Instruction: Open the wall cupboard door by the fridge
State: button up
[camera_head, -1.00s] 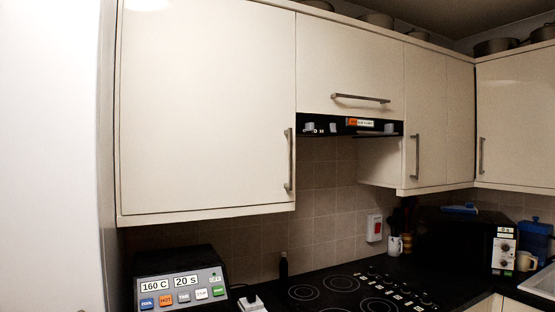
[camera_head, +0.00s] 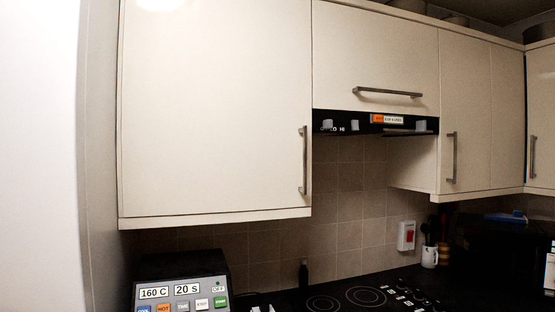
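The wall cupboard door (camera_head: 215,110) is a large cream panel beside the tall white surface at the left, which may be the fridge (camera_head: 38,150). The door looks shut, flush with its cupboard. Its vertical metal handle (camera_head: 304,160) is at the lower right edge of the door. Nothing touches the handle. My gripper is not in view.
A black cooker hood (camera_head: 375,123) sits right of the door under a smaller cupboard (camera_head: 375,60). Below are a control box (camera_head: 182,285) with coloured buttons, a dark bottle (camera_head: 304,272) and a hob (camera_head: 365,297). A white mug (camera_head: 429,257) stands farther right.

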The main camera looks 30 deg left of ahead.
aim_at(216, 95)
jog(key=u, duration=0.4)
jog(key=i, duration=0.5)
jog(key=u, duration=0.65)
jog(key=i, duration=0.5)
jog(key=u, duration=0.3)
